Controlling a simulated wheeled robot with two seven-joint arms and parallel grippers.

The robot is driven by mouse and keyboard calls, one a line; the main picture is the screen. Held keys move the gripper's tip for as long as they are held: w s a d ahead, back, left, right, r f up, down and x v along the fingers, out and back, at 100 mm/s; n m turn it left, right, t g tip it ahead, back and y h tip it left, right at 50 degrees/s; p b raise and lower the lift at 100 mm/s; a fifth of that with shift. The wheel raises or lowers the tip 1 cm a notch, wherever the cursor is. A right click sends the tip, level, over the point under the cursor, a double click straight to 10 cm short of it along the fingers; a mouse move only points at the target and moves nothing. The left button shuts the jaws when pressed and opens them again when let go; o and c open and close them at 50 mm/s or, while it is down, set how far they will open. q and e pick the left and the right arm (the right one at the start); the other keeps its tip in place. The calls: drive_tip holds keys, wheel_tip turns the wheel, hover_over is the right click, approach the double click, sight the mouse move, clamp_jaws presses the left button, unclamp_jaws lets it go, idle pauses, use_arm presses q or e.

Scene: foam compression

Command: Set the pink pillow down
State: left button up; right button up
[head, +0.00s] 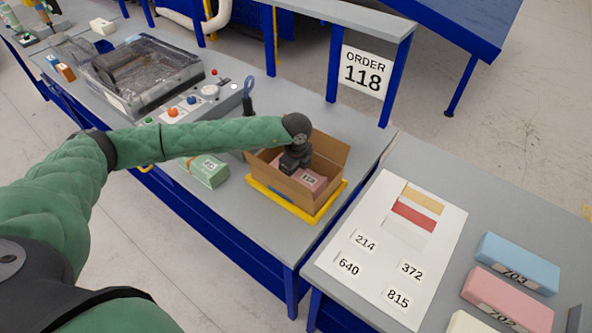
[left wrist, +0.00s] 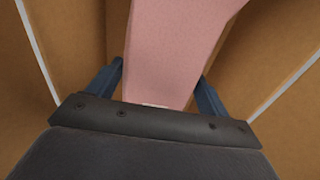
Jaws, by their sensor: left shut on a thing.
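The pink pillow (head: 314,181) is inside the open cardboard box (head: 297,195), low between its walls, with a white number label on it. In the left wrist view the pink pillow (left wrist: 172,50) lies between the two dark fingers of my left gripper (left wrist: 160,85). My left gripper (head: 292,165) reaches down into the box and is shut on the pillow. Brown box walls surround it in the wrist view. Whether the pillow touches the box floor is hidden. My right gripper is not in view.
The box stands on a yellow tray (head: 329,209). A green block (head: 204,171) lies left of it, near a machine with a clear cover (head: 140,72). On the right table are a white number sheet (head: 385,250), a blue block (head: 517,262) and another pink block (head: 507,299).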

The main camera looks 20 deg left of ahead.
use_arm(q)
drive_tip(key=shift+f, duration=0.15)
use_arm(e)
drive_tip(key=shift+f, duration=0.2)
use_arm(q)
drive_tip(key=o, duration=0.9)
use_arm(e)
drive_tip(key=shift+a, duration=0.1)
use_arm(q)
drive_tip(key=shift+r, duration=0.25)
wheel_tip(320, 180, up, 2)
drive_tip(key=shift+r+b, duration=0.15)
drive_tip(key=shift+b, duration=1.05)
drive_tip(key=shift+r+b, duration=2.35)
drive_tip(key=shift+r, duration=2.4)
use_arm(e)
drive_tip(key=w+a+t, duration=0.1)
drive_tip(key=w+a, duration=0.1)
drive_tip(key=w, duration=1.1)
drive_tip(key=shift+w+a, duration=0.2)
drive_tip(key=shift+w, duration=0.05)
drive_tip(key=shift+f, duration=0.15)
